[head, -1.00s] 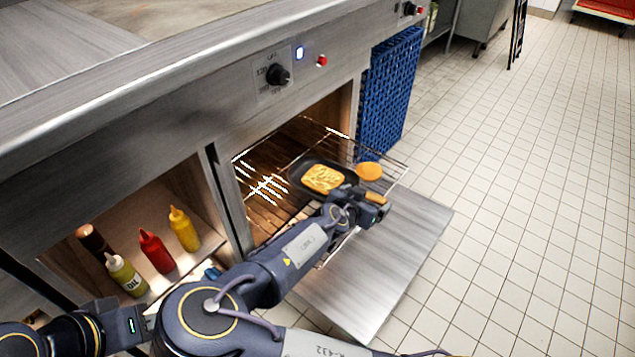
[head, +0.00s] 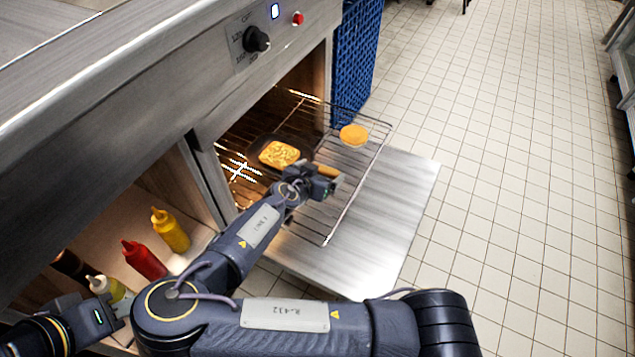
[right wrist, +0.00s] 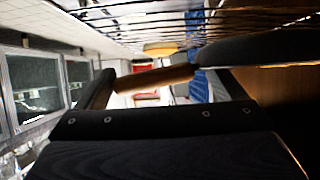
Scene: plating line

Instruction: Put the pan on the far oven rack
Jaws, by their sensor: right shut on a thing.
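The dark pan (head: 257,148) with a yellow-orange slab of food (head: 279,154) in it is over the inner part of the extended oven rack (head: 352,199), at the oven mouth. My right gripper (head: 322,180) is shut on the pan's wooden handle (head: 325,169). In the right wrist view the handle (right wrist: 155,78) runs between the fingers, and the pan (right wrist: 262,48) is dark at the right, close to the rack wires (right wrist: 190,18). I cannot tell whether it touches them. My left gripper (head: 103,314) is at the lower left, its fingers unclear.
A round orange-topped item (head: 353,135) sits on the rack's outer part. The open oven door (head: 395,235) lies below. A blue crate stack (head: 355,65) stands beyond the oven. Red (head: 143,260) and yellow (head: 170,230) bottles stand in the left compartment. The tiled floor at right is clear.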

